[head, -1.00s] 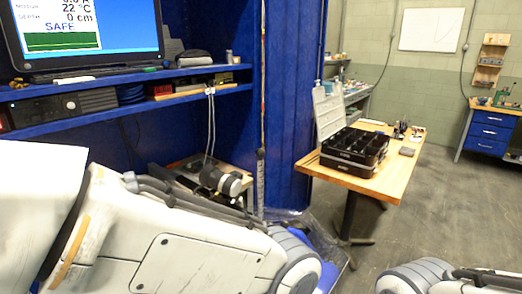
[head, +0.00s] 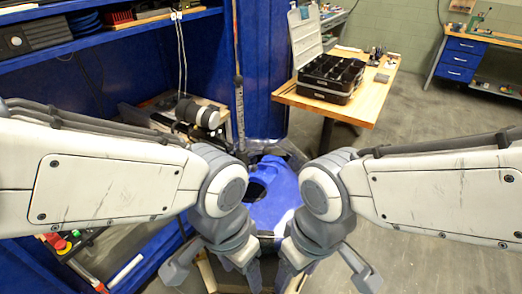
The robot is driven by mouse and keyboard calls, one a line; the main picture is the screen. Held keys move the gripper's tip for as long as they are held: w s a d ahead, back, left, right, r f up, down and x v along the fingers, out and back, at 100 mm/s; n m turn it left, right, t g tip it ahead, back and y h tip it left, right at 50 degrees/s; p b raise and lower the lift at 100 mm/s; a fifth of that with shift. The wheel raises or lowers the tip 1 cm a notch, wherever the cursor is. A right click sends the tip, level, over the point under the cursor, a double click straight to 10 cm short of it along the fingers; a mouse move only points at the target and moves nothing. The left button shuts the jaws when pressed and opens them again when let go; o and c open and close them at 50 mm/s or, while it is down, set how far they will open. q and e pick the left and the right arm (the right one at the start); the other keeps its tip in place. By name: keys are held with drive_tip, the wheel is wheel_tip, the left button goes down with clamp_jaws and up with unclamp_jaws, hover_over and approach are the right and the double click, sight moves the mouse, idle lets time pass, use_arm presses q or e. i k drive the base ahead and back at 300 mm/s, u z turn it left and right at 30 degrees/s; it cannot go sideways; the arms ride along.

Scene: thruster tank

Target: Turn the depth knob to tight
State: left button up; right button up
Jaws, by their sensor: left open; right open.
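I cannot make out the depth knob in the head view. My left gripper (head: 212,272) hangs at the bottom, left of centre, open, with nothing seen between its fingers. My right gripper (head: 325,272) hangs at the bottom, right of centre, also open and seemingly empty. The lower ends of both are close to the picture's bottom edge. At the lower left, partly behind my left arm, is a small control with red, yellow and green parts (head: 60,242); I cannot tell its markings.
A wooden table (head: 376,98) with an open black case (head: 331,78) stands at the back right. Blue shelving (head: 90,45) fills the left. A low stand holds a black and white cylinder (head: 197,113). Grey floor (head: 425,112) is open at the right.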

sight(253, 168)
drive_tip(key=z, duration=0.55)
drive_tip(key=k, duration=1.3)
drive_tip(key=u, duration=0.05)
drive_tip(key=i, duration=0.45)
drive_tip(key=u, duration=0.8)
drive_tip(key=i, duration=1.3)
drive_tip(key=z, duration=0.5)
